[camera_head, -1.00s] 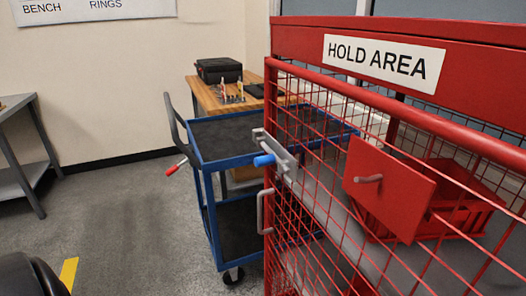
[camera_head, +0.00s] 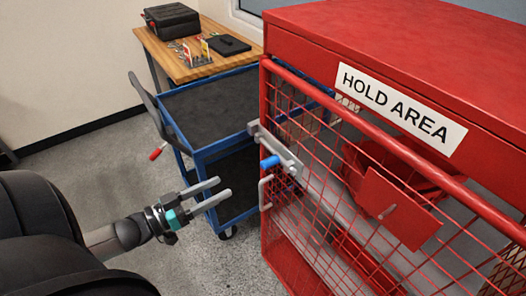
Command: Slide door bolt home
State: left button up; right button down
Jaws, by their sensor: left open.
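The door bolt (camera_head: 276,152) is a grey metal piece with a blue knob (camera_head: 269,162), mounted near the left edge of the red mesh cage door (camera_head: 330,215). Whether the bolt's tip sits in a keeper cannot be told. My right gripper is not in view.
A blue cart (camera_head: 215,108) with dark shelves stands left of the cage, beside the bolt. A red-tipped lever (camera_head: 156,153) juts from it. A wooden bench (camera_head: 185,62) with a black case (camera_head: 171,20) is behind. Open grey floor lies at left.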

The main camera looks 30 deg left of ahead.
aim_at(262, 166)
pick_arm(q)
jog(key=b+x, duration=0.1)
jog(key=x, duration=1.4)
jog(key=shift+w+d, duration=0.1)
grip_shut()
dwell(1.2)
